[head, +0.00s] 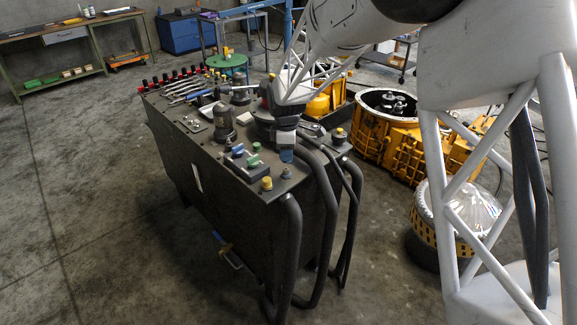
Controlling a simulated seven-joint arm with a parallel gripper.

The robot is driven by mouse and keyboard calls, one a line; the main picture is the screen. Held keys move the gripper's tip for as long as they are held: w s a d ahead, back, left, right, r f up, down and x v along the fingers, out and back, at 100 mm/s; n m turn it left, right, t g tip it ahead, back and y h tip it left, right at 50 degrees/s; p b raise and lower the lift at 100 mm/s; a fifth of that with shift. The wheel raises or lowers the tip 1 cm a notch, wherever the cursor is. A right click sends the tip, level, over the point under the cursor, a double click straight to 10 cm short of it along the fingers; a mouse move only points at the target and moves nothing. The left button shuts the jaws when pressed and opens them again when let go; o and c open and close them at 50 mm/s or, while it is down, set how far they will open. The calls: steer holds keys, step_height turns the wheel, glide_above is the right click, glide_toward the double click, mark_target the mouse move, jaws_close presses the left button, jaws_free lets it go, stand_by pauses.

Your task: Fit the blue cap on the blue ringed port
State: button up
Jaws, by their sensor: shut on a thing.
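My gripper (285,143) points down over the near right corner of the dark bench-like unit (190,165). It is shut on the blue cap (287,156), whose lower part shows beneath the fingers. A small port (286,173) stands on the top just under the cap. It looks bluish at its ring, but it is too small to be sure. I cannot tell whether the cap touches the port or hangs just above it.
A yellow cap (267,184) sits on the near corner. Thick black hoses (318,220) drop over the right edge. Another yellow-topped fitting (340,133) stands at the right. Tools (182,88) lie farther back.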

mark_target(286, 168)
steer(key=shift+w+a+r, duration=0.1)
steer(key=shift+w+r, duration=0.1)
steer(key=shift+w, duration=0.3)
steer(key=shift+w+a+r, duration=0.1)
steer(key=shift+w+r, duration=0.1)
steer(key=shift+w, duration=0.25)
steer(key=shift+f, duration=0.15)
steer(key=shift+f, duration=2.4)
steer(key=shift+f, duration=1.4)
steer(key=o, duration=1)
steer(key=shift+r, duration=0.15)
steer(key=shift+r, duration=3.8)
